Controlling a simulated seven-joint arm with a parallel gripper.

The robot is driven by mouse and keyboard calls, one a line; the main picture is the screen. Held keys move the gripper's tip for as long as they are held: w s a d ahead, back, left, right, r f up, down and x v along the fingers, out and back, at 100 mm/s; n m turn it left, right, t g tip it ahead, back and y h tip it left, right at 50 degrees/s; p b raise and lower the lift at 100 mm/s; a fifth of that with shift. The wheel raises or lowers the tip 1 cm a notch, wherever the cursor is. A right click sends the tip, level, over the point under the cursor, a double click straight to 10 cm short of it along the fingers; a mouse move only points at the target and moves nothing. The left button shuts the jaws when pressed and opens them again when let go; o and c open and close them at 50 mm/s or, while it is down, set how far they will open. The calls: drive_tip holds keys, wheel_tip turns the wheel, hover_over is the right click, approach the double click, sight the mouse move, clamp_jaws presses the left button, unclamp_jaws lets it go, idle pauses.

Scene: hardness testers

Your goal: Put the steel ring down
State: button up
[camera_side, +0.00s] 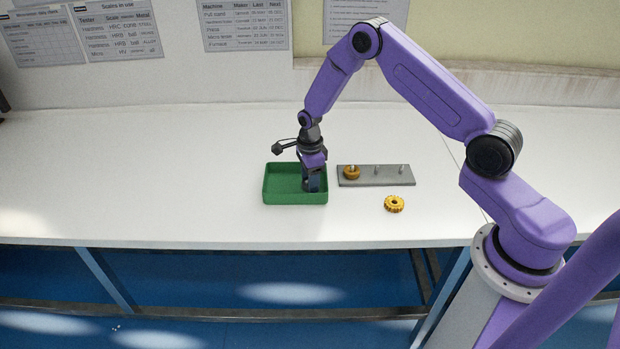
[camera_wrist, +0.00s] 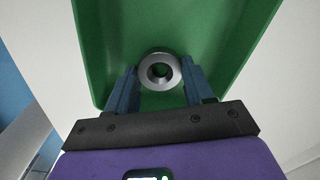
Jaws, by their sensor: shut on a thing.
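The steel ring (camera_wrist: 160,72) shows in the wrist view as a grey ring with a dark centre hole. My gripper (camera_wrist: 160,85) is shut on it, with one blue-grey finger on each side. In the side view my gripper (camera_side: 312,188) points down inside the right part of the green tray (camera_side: 280,203). The ring is hidden there by the fingers and tray wall. The green tray's floor (camera_wrist: 165,25) lies behind the ring in the wrist view. I cannot tell whether the ring touches the floor.
A grey plate (camera_side: 385,182) with upright pegs stands right of the tray, and a brass-coloured gear (camera_side: 351,173) sits at its left peg. Another yellow gear (camera_side: 394,204) lies on the white bench in front of it. The bench left of the tray (camera_side: 150,170) is clear.

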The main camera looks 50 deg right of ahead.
drive_tip(key=shift+f, duration=0.15)
drive_tip(key=o, duration=1.3)
